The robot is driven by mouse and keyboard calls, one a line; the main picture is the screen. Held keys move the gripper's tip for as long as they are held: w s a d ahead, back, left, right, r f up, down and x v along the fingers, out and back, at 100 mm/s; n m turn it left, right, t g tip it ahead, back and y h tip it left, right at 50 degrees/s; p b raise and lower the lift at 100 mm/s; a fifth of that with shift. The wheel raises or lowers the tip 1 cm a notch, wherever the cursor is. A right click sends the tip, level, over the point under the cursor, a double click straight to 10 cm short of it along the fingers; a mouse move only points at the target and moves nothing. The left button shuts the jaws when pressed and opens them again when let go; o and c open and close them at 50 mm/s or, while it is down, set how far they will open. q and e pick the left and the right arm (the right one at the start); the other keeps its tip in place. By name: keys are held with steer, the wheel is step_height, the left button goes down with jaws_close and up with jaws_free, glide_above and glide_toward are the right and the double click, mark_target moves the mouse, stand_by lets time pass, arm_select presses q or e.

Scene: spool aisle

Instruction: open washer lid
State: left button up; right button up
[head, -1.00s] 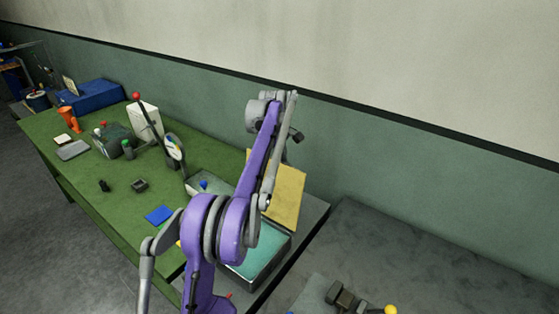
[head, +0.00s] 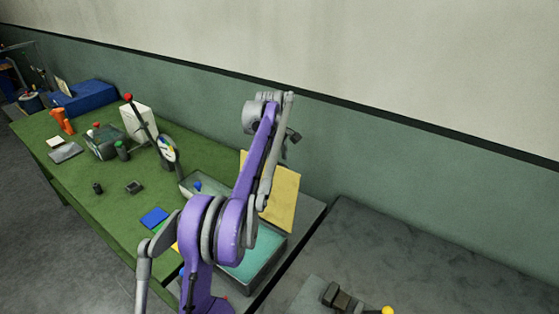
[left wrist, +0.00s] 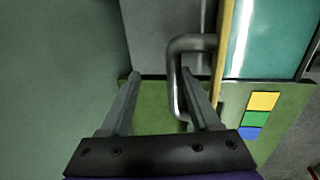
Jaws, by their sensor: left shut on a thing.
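The washer lid is a yellow panel (head: 284,195). It stands raised at the wall side of the washer's teal-filled basin (head: 270,253). In the left wrist view the lid (left wrist: 222,50) shows almost edge-on, with a grey bar handle (left wrist: 176,75) on its left side. My left gripper (left wrist: 162,75) is at this handle, its right finger overlapping the handle loop, and is shut on it. In the head view my left gripper (head: 293,138) is small and dark above the lid, and my purple arm hides part of lid and basin. My right gripper is out of view.
A green table (head: 95,190) holds a red-knobbed lever (head: 141,118), a dial (head: 167,150), an orange item (head: 62,121) and a blue box (head: 84,97). A wall (head: 400,165) runs close behind. A grey surface (head: 400,240) lies at right, mostly bare.

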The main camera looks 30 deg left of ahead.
arm_select(q)
steer(key=shift+r, duration=0.15)
step_height(320, 180, up, 10)
steer(key=s, duration=0.2)
steer(key=shift+s+r, duration=0.15)
steer(key=shift+r, duration=0.05)
stand_by(0.4)
stand_by(0.4)
steer(key=s+d+f+m+t, duration=0.25)
steer(key=s+d+m, duration=0.8)
steer(key=d, duration=0.55)
steer(key=s+d+f+m+t, duration=0.1)
steer(key=s+d+f+m, duration=0.2)
steer(key=s+f, duration=0.5)
steer(key=s+d+f+m, duration=0.4)
steer(key=s+f, duration=0.4)
steer(key=s, duration=0.4)
steer(key=shift+d+f+t, duration=0.25)
steer(key=shift+d+t, duration=0.1)
steer(key=shift+d, duration=0.45)
